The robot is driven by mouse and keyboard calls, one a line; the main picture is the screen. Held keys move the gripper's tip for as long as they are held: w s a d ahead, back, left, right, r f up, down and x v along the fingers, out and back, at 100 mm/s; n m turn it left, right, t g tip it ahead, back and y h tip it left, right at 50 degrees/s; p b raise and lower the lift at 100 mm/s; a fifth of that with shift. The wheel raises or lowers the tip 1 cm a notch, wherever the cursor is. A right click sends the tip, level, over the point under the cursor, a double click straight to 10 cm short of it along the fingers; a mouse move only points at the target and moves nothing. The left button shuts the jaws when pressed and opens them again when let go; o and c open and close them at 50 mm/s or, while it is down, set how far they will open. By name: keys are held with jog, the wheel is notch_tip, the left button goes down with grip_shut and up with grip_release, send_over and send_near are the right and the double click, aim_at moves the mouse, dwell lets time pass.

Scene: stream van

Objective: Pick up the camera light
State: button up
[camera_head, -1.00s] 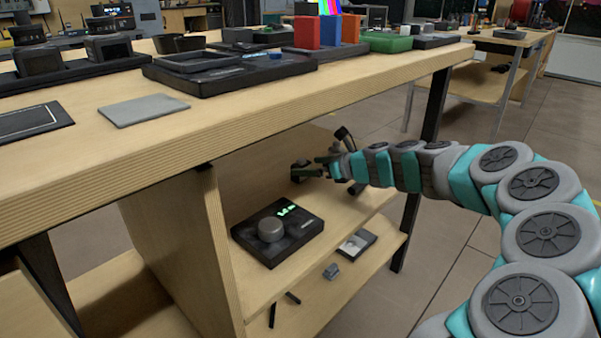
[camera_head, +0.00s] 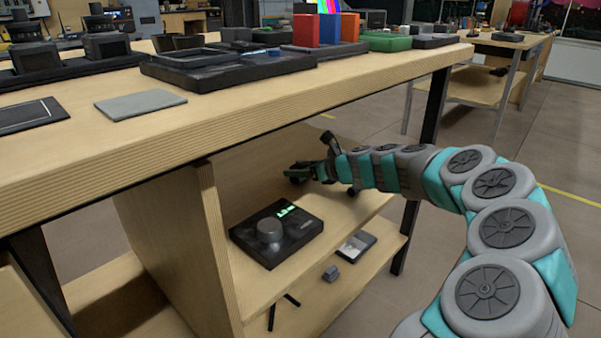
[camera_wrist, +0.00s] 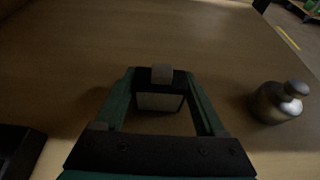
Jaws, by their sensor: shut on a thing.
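The camera light (camera_wrist: 160,97) is a small dark block with a pale front panel and a grey nub on top. In the wrist view it sits between the tips of my gripper's two green fingers. My gripper (camera_wrist: 159,90) is shut on it. In the head view my gripper (camera_head: 304,171) reaches left over the far part of the wooden upper shelf, under the tabletop. The light is mostly hidden by the fingers there. I cannot tell whether it still touches the shelf.
A black device with a knob and green display (camera_head: 275,232) sits on the same shelf, nearer. A metal weight-like object (camera_wrist: 278,102) stands right of my gripper in the wrist view. The tabletop (camera_head: 215,112) is overhead; a side panel (camera_head: 222,240) is at left.

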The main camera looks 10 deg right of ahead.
jog(key=c, duration=0.9)
